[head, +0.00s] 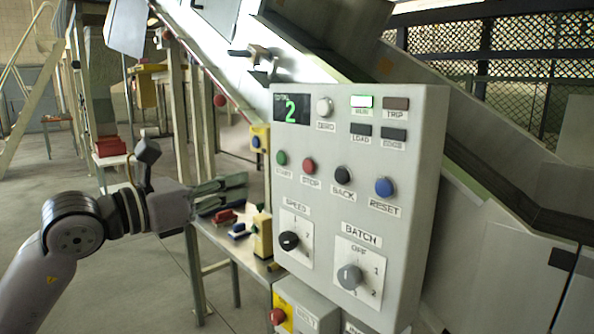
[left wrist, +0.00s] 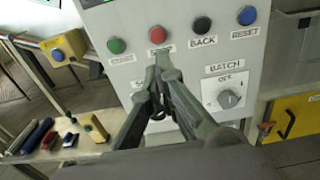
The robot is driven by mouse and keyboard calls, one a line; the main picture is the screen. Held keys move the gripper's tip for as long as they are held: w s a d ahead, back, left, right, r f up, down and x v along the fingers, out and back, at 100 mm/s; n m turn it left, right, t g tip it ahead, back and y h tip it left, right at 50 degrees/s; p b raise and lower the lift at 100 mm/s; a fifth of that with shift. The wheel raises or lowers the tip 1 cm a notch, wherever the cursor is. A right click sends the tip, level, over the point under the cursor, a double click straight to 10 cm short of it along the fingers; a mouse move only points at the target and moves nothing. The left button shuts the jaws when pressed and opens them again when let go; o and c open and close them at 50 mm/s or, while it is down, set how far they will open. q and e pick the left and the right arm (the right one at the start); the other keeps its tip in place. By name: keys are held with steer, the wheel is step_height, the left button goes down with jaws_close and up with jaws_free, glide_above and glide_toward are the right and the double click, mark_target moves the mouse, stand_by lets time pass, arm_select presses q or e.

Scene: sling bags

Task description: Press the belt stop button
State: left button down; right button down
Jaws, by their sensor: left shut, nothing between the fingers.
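The grey control panel (head: 420,150) carries a red button labelled STOP (head: 308,166), between a green START button (head: 281,158) and a black BACK button (head: 342,175). In the left wrist view the red STOP button (left wrist: 157,35) shows just beyond my fingertips. My left gripper (head: 246,183) is shut and empty, to the left of the panel and a little below the button row. It also shows in the left wrist view (left wrist: 163,58), its tips below the STOP button and over part of its label. I cannot tell whether the tips touch the panel. My right gripper is not in view.
A blue RESET button (head: 384,187), a black SPEED knob (head: 289,241) and a grey BATCH knob (head: 349,277) are on the same panel. A red button on a yellow box (head: 278,316) sits below. A bench (head: 217,238) with small items stands behind my left gripper.

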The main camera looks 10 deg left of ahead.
arm_select(q)
steer(key=p, duration=0.5)
glide_toward(308, 167)
steer(key=x, duration=0.6)
steer(key=shift+r, duration=0.1)
steer(key=shift+w+d+p, duration=0.35)
steer(key=shift+w+d, duration=0.05)
steer(key=shift+w, duration=0.1)
